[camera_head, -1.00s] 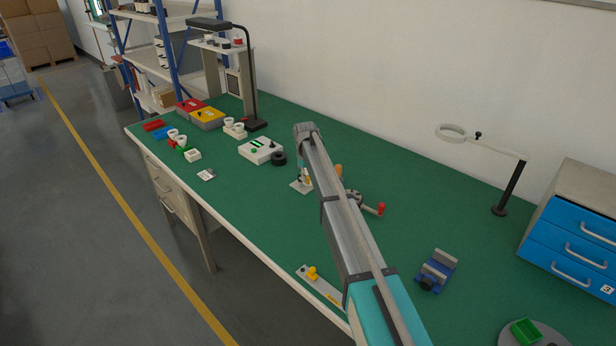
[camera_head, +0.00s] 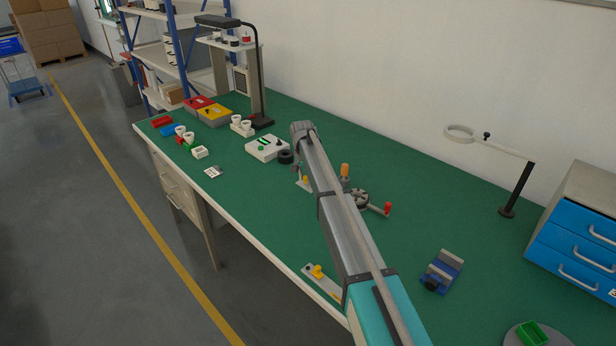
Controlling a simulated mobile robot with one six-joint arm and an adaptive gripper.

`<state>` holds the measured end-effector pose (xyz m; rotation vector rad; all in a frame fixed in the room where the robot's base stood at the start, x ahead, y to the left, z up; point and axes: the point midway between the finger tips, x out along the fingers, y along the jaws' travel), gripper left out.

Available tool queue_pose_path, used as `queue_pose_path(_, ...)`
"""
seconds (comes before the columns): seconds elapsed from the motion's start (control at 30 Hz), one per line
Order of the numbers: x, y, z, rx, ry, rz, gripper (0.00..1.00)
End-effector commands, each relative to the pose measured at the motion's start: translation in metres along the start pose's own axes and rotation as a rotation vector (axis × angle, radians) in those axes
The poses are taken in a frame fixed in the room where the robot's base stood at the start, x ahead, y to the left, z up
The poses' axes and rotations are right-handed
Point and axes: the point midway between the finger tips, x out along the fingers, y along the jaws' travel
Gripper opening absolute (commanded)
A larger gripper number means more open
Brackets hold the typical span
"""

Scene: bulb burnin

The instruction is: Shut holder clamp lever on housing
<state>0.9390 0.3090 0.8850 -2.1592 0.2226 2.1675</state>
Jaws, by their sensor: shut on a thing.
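My arm reaches from the bottom of the head view to the middle of the bench, and its near links hide my gripper and most of the work spot. A small pale plate (camera_head: 304,185) with a yellow part shows just left of the arm. An orange-topped upright piece (camera_head: 345,170) shows just right of it. Beside that is a round dark grey fixture (camera_head: 359,198) with a red-knobbed lever (camera_head: 387,208) pointing right. I cannot tell which of these is the holder clamp, or whether its lever is open or shut.
A white box (camera_head: 266,148) with a black ring (camera_head: 285,157) stands behind and left. A blue vise (camera_head: 441,272) lies right, near a ring lamp (camera_head: 510,205) and blue drawers (camera_head: 580,235). A plate with a yellow knob (camera_head: 318,271) lies at the front edge. The green bench (camera_head: 250,205) is clear at left-centre.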

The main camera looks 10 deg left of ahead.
Motion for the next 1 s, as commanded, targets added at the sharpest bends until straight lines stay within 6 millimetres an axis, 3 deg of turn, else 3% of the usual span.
queue_pose_path(0.3,-0.0002,-0.0057,0.0007,0.138,-0.008,0.002,0.00)
queue_pose_path(0.77,-0.0002,-0.0065,0.0006,0.160,-0.009,0.001,0.00)
queue_pose_path(0.8,-0.0002,-0.0065,0.0006,0.160,-0.008,0.001,0.30)
queue_pose_path(1.0,-0.0003,-0.0065,0.0004,0.159,-0.008,0.001,0.62)
